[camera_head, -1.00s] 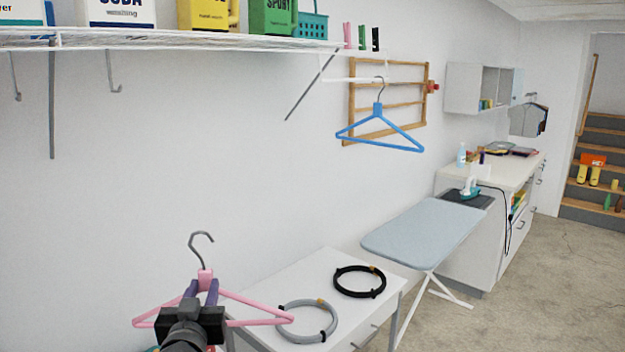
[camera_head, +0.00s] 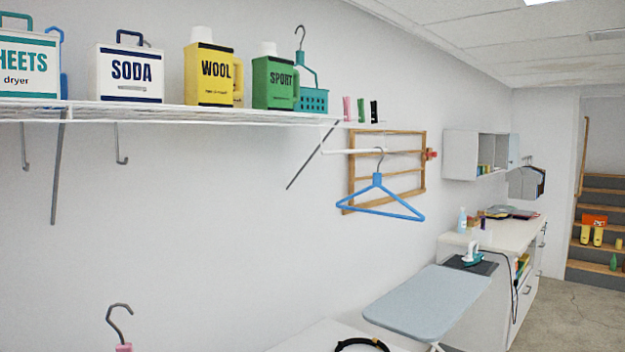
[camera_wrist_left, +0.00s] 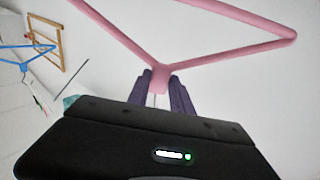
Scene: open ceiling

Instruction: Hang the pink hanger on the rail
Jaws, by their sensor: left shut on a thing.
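The pink hanger shows in the head view only as its grey hook and pink neck (camera_head: 122,347) at the bottom left edge. In the left wrist view the pink hanger (camera_wrist_left: 225,57) fills the upper part. My left gripper (camera_wrist_left: 160,82) has its purple fingers shut on the hanger's neck. The white rail (camera_head: 350,151) sticks out near the wooden rack, below the shelf's right end. A blue hanger (camera_head: 376,197) hangs from it. The pink hanger is apart from the rail, lower and to its left. My right gripper is not in view.
A white wire shelf (camera_head: 190,112) with detergent boxes and bottles runs along the wall, with grey hooks and slanted brackets below it. A wooden rack (camera_head: 422,170) is behind the blue hanger. An ironing board (camera_head: 425,300) stands lower right.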

